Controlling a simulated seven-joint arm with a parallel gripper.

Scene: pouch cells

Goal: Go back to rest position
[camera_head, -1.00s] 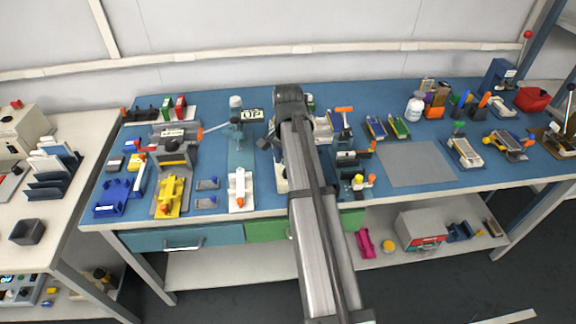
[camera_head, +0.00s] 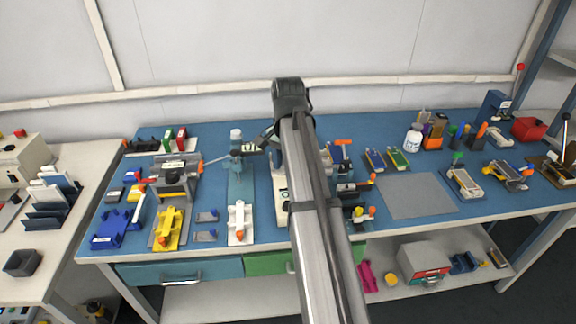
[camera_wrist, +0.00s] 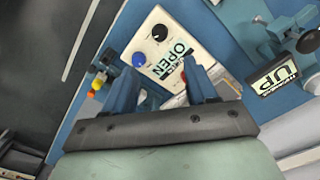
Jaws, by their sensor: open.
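My arm (camera_head: 318,215) reaches from the bottom of the head view up over the middle of the blue bench (camera_head: 300,122). My gripper (camera_wrist: 160,68) shows in the wrist view as two blue fingers, spread apart with nothing held between them. It is above a white panel (camera_wrist: 150,32) with a black knob, a blue knob and an "OPEN" label. In the head view my arm covers much of this panel and the fingertips are hard to make out.
A press-like stand (camera_head: 236,150) is left of my arm. Its "UP" sign (camera_wrist: 286,74) shows in the wrist view. A yellow fixture (camera_head: 168,228) and a white one (camera_head: 240,222) stand near the front edge. A grey mat (camera_head: 418,195) to the right is bare.

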